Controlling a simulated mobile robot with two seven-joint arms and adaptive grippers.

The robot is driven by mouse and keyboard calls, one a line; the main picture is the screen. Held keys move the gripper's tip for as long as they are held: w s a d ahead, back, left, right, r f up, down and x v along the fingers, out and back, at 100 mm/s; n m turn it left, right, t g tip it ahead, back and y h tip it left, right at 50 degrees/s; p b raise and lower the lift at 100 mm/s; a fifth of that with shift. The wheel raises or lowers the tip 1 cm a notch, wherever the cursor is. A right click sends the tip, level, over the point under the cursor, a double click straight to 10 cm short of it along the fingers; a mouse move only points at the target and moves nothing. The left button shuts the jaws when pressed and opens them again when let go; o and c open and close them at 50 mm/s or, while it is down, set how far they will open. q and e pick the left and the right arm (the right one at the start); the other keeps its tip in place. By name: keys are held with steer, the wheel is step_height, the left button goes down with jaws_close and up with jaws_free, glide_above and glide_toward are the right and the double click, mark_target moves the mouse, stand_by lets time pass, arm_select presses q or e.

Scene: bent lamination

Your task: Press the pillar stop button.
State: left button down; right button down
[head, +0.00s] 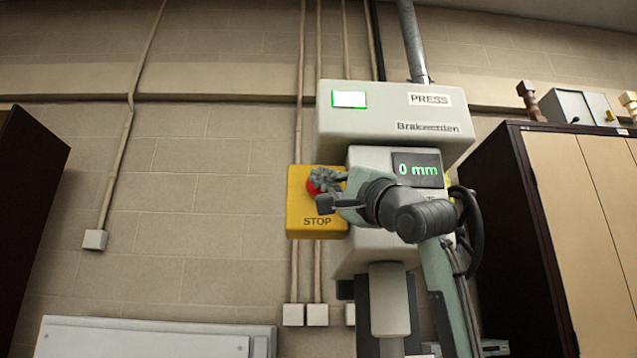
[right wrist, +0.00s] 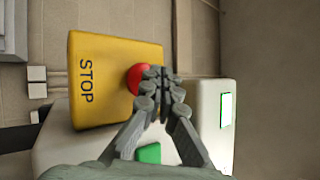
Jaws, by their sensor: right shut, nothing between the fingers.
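The stop button is a red knob (head: 315,184) on a yellow box (head: 300,222) marked STOP, on the left side of the grey press (head: 335,125). My right gripper (head: 322,181) is shut and empty, with its fingertips in front of the red knob and covering part of it. In the right wrist view the shut fingertips (right wrist: 160,78) overlap the right edge of the red knob (right wrist: 138,77). I cannot tell whether they touch it. The yellow box also shows there (right wrist: 110,105). My left gripper is out of view.
The press has a lit green screen (head: 349,99) and a display reading 0 mm (head: 417,170). A dark cabinet with tan doors (head: 575,190) stands at the right and another dark cabinet (head: 28,190) at the left. The wall left of the box carries conduits.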

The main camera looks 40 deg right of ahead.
steer(key=shift+w+d, duration=0.15)
steer(key=shift+w, duration=0.1)
steer(key=shift+w+d, duration=0.3)
steer(key=shift+w, duration=0.15)
stand_by(0.8)
steer(key=shift+s+a, duration=0.1)
steer(key=shift+s, duration=0.05)
steer(key=shift+s+a, duration=0.4)
steer(key=shift+s, duration=0.3)
steer(key=s+a, duration=0.1)
steer(key=s, duration=0.1)
steer(key=s+a, duration=0.1)
steer(key=s, duration=0.1)
steer(key=shift+s+a+b, duration=0.1)
steer(key=shift+a+b, duration=0.2)
stand_by(0.9)
